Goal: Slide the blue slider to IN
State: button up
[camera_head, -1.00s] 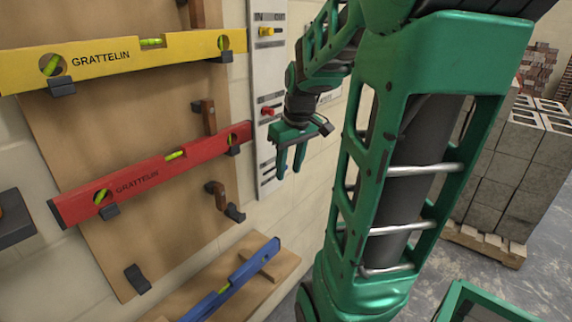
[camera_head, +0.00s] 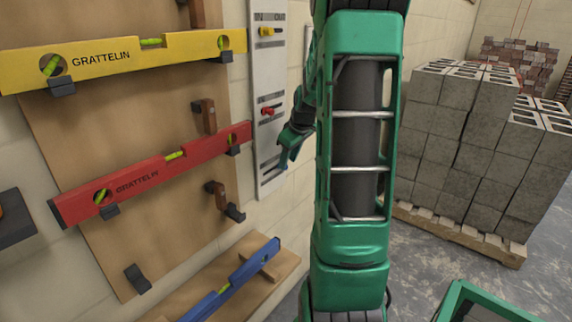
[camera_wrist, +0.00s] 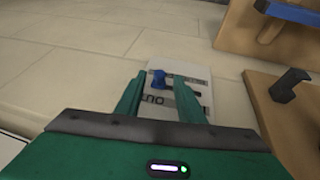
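A white panel (camera_head: 266,75) on the wall carries several slots, with IN printed at its upper left and OUT at its upper right. The blue slider (camera_wrist: 158,79) shows in the wrist view near the left end of its slot, close to the panel's edge. My gripper (camera_wrist: 159,85) is open, with one finger on each side of the slider in that view. Contact cannot be told. In the head view my gripper (camera_head: 288,153) is at the panel's lower right edge. I cannot make out the blue slider clearly there.
A yellow slider (camera_head: 266,31) and a red slider (camera_head: 267,111) sit higher on the panel. Yellow (camera_head: 120,58), red (camera_head: 150,176) and blue (camera_head: 232,280) spirit levels are at the left. Grey blocks (camera_head: 470,150) stand on a pallet at the right.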

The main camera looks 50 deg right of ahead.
jog(key=shift+x, duration=1.25)
jog(key=shift+c, duration=0.7)
